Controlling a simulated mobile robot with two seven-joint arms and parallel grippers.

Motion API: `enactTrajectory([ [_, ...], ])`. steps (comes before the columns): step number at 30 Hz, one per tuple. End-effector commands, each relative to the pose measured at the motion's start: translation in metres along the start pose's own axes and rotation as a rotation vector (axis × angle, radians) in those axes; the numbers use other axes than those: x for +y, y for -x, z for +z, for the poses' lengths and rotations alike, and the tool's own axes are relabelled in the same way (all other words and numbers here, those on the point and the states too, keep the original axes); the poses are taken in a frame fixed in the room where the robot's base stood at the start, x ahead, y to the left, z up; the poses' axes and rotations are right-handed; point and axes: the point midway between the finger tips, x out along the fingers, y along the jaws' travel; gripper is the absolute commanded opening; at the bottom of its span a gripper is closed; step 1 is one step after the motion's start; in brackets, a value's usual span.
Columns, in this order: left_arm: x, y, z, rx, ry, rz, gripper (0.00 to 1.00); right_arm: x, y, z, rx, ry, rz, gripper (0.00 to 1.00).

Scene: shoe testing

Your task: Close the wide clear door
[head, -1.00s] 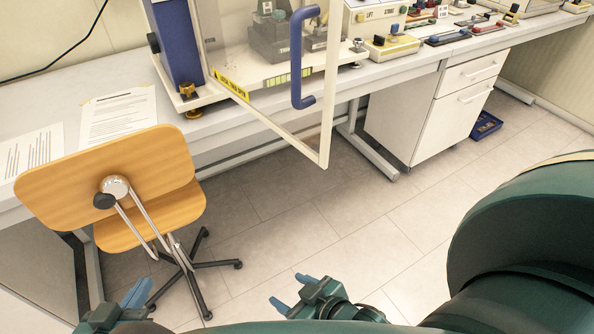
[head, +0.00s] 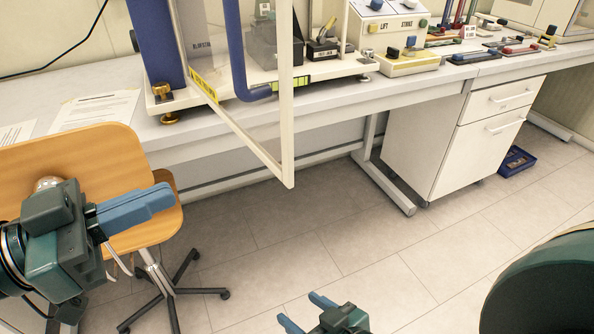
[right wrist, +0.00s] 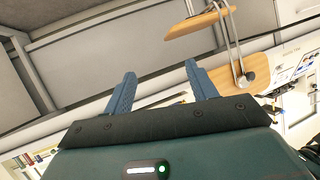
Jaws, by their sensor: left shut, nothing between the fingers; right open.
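The wide clear door (head: 240,128) hangs open from the testing machine on the bench, swung out toward me. It has a cream frame, a yellow warning label and a blue handle (head: 237,55). Its lower front corner juts out past the bench edge over the floor. My left gripper (head: 168,198) is shut and empty, to the left of the door and lower in the picture, in front of the chair back. My right gripper (head: 300,312) is open and empty at the bottom of the head view, over the floor. Its two blue fingers stand apart in the right wrist view (right wrist: 158,85).
A wooden swivel chair (head: 75,155) stands at the left before the bench (head: 225,128). Paper sheets (head: 95,110) lie on the bench. A control box (head: 385,30) stands right of the machine, above a white drawer cabinet (head: 430,155). The floor between is clear.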

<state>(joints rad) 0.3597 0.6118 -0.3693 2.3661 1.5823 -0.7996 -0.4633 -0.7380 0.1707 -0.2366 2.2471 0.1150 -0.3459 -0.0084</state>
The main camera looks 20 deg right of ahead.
Motion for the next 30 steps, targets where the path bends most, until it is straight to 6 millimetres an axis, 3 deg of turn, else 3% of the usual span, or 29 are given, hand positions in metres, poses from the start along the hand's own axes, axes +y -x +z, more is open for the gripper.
enactTrajectory([
  [2, 0.0, 0.0, 0.009, 0.0, -0.002, 0.001, 0.0, 0.001, -0.002, 0.004, 0.012, -0.007, -0.001, 0.57],
  [8, 0.0, -0.011, 0.006, 0.003, 0.0, 0.003, 0.0, 0.0, 0.0, -0.002, 0.01, -0.013, -0.003, 0.57],
  [22, 0.001, -0.104, 0.005, 0.003, 0.001, 0.004, 0.0, -0.006, -0.009, -0.003, -0.061, -0.019, -0.019, 0.57],
  [30, 0.0, -0.136, 0.008, 0.0, 0.0, 0.001, 0.0, -0.006, -0.007, -0.005, -0.066, -0.002, -0.013, 0.57],
])
